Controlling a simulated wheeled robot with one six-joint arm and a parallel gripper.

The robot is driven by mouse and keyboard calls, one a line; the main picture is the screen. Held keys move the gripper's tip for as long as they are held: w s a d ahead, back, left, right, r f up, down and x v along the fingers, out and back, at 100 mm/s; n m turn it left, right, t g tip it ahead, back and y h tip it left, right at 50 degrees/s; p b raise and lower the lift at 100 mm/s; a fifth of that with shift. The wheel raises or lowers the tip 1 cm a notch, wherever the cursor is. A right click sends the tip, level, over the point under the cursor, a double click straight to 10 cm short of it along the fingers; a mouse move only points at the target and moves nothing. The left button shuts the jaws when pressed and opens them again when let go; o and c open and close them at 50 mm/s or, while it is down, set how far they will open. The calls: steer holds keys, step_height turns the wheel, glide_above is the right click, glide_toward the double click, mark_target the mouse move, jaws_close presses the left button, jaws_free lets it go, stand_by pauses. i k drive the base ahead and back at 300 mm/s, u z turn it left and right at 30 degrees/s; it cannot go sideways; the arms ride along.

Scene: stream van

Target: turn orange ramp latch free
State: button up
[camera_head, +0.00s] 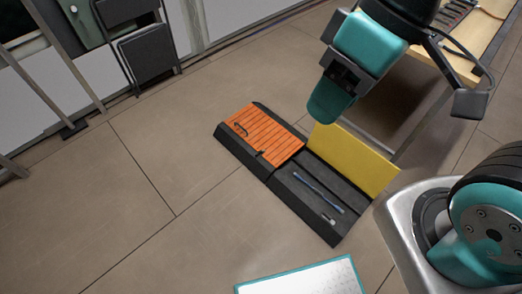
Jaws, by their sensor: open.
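An orange ribbed ramp panel (268,135) lies on the left half of a long dark tray-like base (318,224) on the floor. A small black handle-like fitting (240,128) shows near the panel's left end. A small dark piece (261,153) sits at its front right edge. I cannot tell for sure which of these is the latch. My gripper (330,101) hangs above and to the right of the panel, apart from it. It is open and appears empty, with one teal finger in clear view and the other largely hidden.
A yellow panel (352,160) stands along the back of the base's right half. A blue rod (318,192) and a small pale piece (328,219) lie in that half. A teal-edged white board (300,281) is in front. A folding chair (146,55) stands at back left. Floor at left is clear.

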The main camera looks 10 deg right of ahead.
mark_target(261, 152)
steer(key=k, duration=1.25)
steer(key=u, duration=0.8)
steer(key=i, duration=0.75)
steer(key=u, duration=0.6)
steer(key=i, duration=0.7)
steer(key=z, duration=0.5)
steer(key=i, duration=0.75)
steer(key=z, duration=0.95)
steer(key=i, duration=0.3)
steer(key=z, duration=0.2)
